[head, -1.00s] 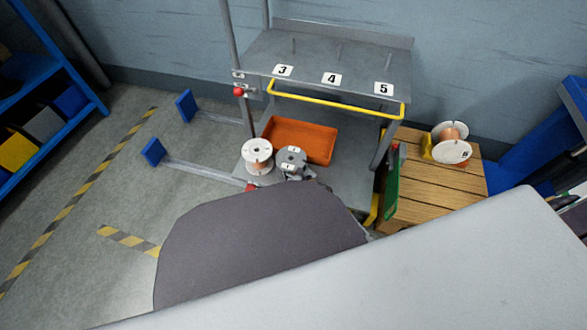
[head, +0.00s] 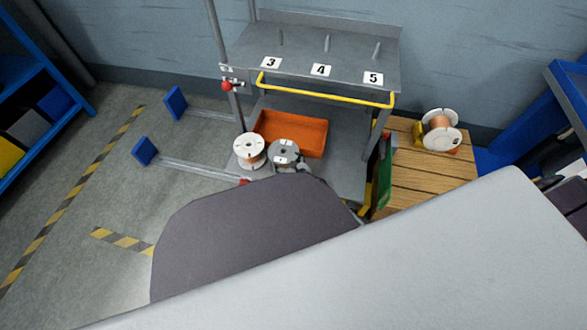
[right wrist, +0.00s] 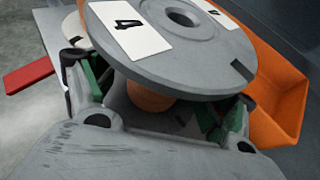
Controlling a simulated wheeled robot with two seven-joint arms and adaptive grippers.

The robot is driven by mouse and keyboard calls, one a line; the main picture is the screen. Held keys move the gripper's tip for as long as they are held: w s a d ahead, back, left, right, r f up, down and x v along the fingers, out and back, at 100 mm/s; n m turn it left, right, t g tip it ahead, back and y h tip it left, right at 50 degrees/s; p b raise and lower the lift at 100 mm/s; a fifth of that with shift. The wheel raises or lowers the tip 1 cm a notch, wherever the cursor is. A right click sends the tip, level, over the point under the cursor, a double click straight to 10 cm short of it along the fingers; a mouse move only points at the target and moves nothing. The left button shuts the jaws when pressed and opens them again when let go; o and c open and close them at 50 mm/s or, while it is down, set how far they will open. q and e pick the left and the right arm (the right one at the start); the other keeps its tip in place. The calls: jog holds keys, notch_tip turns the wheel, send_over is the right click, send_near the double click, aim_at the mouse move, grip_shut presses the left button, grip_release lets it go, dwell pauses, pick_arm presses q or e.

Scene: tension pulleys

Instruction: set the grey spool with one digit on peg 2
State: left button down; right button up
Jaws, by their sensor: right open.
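The grey spool (head: 285,152) stands upright on the lower deck of the grey stand, just right of a white spool. In the right wrist view its grey top flange (right wrist: 195,60) fills the upper middle, with two white labels; the nearer reads 4. My right gripper (right wrist: 155,100) is open, its green-padded fingers on either side below the flange, around the copper-coloured core (right wrist: 150,97). Contact with the core cannot be told. In the head view this gripper is mostly hidden behind my own body. Peg 2 is not identifiable. My left gripper is not in view.
The white spool (head: 249,147) stands close left of the grey one. An orange bin (head: 300,132) is right behind. The upper shelf (head: 345,62) has pegs labelled 3, 4 and 5 and a yellow rail (head: 325,92).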

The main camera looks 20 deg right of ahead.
jog(key=shift+s+d+r, duration=0.1)
jog(key=shift+s+d+r, duration=0.1)
jog(key=shift+s+d, duration=0.05)
jog(key=shift+s, duration=0.2)
jog(key=shift+v, duration=5.45)
